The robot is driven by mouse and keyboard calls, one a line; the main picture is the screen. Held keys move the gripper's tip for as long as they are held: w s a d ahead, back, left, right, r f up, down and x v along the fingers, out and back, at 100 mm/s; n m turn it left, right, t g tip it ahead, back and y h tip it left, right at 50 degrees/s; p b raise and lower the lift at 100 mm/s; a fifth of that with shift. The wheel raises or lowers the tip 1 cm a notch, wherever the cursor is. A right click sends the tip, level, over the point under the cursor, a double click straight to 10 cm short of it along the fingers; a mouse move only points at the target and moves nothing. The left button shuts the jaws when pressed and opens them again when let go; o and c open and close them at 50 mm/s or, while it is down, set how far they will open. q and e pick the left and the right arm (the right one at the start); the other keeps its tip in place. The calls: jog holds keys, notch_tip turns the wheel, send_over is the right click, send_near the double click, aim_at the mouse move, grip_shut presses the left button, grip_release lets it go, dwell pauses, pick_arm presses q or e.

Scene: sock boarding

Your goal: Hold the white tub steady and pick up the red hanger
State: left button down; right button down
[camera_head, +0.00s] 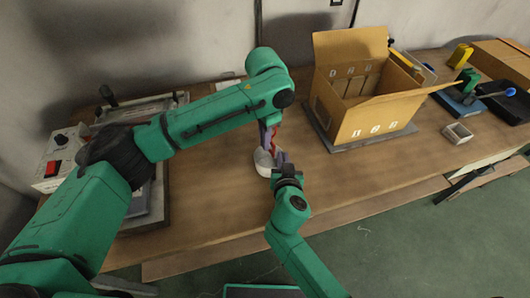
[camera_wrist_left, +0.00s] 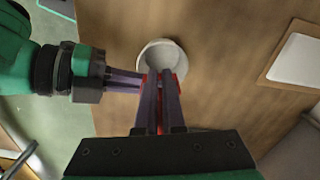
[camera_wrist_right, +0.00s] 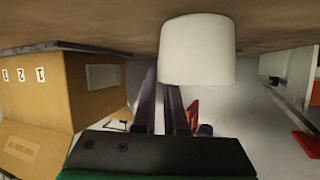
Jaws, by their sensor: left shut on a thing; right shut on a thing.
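The white tub (camera_head: 262,163) stands upright on the wooden table near its middle. It shows from above in the left wrist view (camera_wrist_left: 150,49) and from the side in the right wrist view (camera_wrist_right: 197,50). My left gripper (camera_head: 269,147) points down at the tub's rim, shut on the red hanger (camera_head: 274,139). Red shows around its fingertips (camera_wrist_left: 159,78); most of the hanger is hidden by the fingers. My right gripper (camera_head: 277,164) comes in low from the front, shut on the tub's near side. The exact contact is partly hidden. Both grippers' fingertips are close together.
An open cardboard box (camera_head: 372,105) stands on a grey mat behind and right. A control box with a red switch (camera_head: 56,160) and a press-like device (camera_head: 140,108) are at left. A small grey tray (camera_head: 458,133) lies right. The front right tabletop is clear.

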jog(key=c, duration=0.9)
grip_release()
jog(key=shift+s, duration=0.1)
jog(key=v, duration=1.1)
jog(key=shift+s+r, duration=0.2)
jog(key=shift+s, duration=0.15)
jog(key=shift+f, duration=0.1)
